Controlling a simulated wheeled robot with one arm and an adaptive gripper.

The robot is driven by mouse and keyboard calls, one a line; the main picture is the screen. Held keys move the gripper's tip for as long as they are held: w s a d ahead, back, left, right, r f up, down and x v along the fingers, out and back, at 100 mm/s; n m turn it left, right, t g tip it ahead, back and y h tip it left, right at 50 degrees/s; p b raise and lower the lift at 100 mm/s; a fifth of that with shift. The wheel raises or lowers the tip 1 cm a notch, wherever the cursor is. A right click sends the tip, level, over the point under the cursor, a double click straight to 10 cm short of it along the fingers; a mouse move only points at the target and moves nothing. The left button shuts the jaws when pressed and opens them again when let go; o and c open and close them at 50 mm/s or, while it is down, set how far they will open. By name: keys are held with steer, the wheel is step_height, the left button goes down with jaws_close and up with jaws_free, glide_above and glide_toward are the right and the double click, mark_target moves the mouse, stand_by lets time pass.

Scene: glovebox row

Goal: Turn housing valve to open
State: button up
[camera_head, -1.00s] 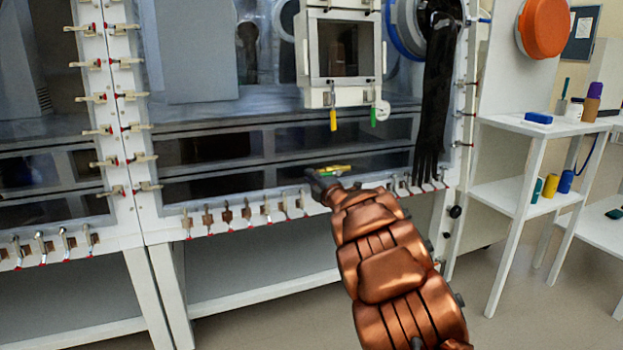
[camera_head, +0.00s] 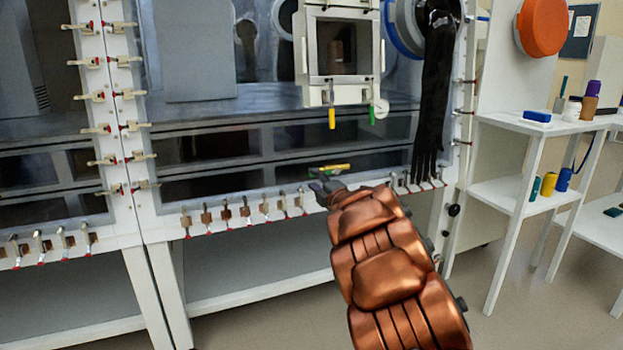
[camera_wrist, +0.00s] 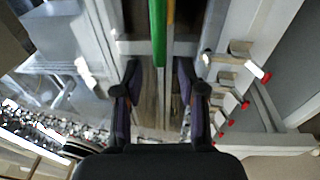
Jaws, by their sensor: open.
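Small yellow (camera_head: 336,167) and green handles or bars show at the lower front of the glovebox, just beyond my gripper (camera_head: 318,186). In the wrist view, a long green bar (camera_wrist: 158,28) and a thin orange-yellow bar (camera_wrist: 170,30) run side by side. My gripper is open there (camera_wrist: 158,68), with a finger on each side of the bars' near ends. I cannot tell whether it touches them. A yellow handle (camera_head: 332,118) and a green handle (camera_head: 372,115) hang under the white box higher up. Which of these is the housing valve is not clear.
Clamps (camera_head: 226,213) line the glovebox's bottom edge, close to my gripper, and its side posts. A black glove (camera_head: 436,100) hangs to the right. A white shelf (camera_head: 545,124) with bottles stands further right. The floor in front is open.

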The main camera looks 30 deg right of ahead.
steer(key=s, duration=0.8)
steer(key=shift+s+d+f, duration=0.15)
steer(key=shift+s+f, duration=0.05)
steer(key=shift+f, duration=0.15)
stand_by(0.4)
steer(key=s+d+r+m+g+h+p, duration=0.1)
steer(key=s+r+m+g+h+p, duration=0.25)
steer(key=s+r+m+p, duration=0.35)
steer(key=s+r+m+g+h+p, duration=0.2)
steer(key=r+m+g+h+p, duration=0.15)
steer(key=r+p, duration=0.55)
steer(key=s+a+r+m+g+y+p, duration=0.2)
steer(key=s+a+r+g+p, duration=0.2)
steer(key=s+a+p, duration=0.4)
steer(key=s+a+r+m+g+y+p, duration=0.2)
steer(key=s+a+g+p, duration=0.3)
steer(key=s, duration=1.3)
steer(key=s+a+r+m+g+y+p, duration=0.2)
steer(key=s+a+r+m+g+p, duration=0.2)
steer(key=s+a+p, duration=0.8)
steer(key=shift+s+a+r+g+y, duration=0.3)
steer(key=shift+s+a+r, duration=0.2)
steer(key=shift+a+r, duration=0.35)
